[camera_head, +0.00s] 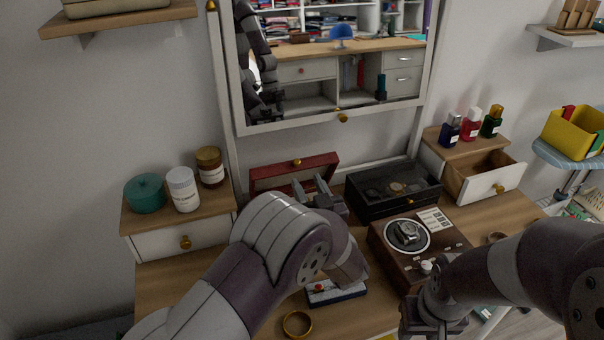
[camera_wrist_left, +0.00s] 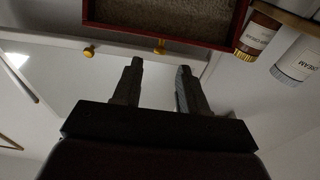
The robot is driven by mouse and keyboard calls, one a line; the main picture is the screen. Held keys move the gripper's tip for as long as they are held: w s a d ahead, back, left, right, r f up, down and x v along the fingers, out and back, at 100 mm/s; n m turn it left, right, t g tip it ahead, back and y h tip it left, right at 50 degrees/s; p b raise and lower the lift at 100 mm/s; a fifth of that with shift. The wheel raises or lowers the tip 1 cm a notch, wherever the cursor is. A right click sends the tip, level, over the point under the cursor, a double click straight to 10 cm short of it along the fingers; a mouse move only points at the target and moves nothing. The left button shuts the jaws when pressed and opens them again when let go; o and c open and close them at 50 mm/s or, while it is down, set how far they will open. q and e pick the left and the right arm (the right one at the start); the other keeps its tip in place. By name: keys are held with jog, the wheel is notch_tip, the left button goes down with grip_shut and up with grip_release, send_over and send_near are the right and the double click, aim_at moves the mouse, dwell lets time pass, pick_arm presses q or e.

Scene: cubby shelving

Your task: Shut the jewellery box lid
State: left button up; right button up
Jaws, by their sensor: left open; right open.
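The red jewellery box lid (camera_head: 272,172) stands raised at the back of the dressing table, with a small gold knob (camera_head: 297,162) on its upper edge. In the left wrist view the lid (camera_wrist_left: 170,16) shows its brown lining and red rim. The box body is mostly hidden behind my left arm. My left gripper (camera_head: 309,184) is open and empty, in front of the lid's right half. In the left wrist view its fingers (camera_wrist_left: 158,80) are apart from the rim and knob. My right gripper (camera_head: 433,326) is at the bottom edge, partly cut off.
A black glass-topped case (camera_head: 368,207) and a brown watch stand (camera_head: 380,236) are right of my left gripper. A ring tray (camera_head: 338,297) and gold bangle (camera_head: 297,324) lie in front. Jars (camera_head: 183,190) stand at left. A drawer (camera_head: 492,186) is open at right.

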pick_arm(q)
jog(key=v, duration=0.7)
jog(key=shift+s, duration=0.2)
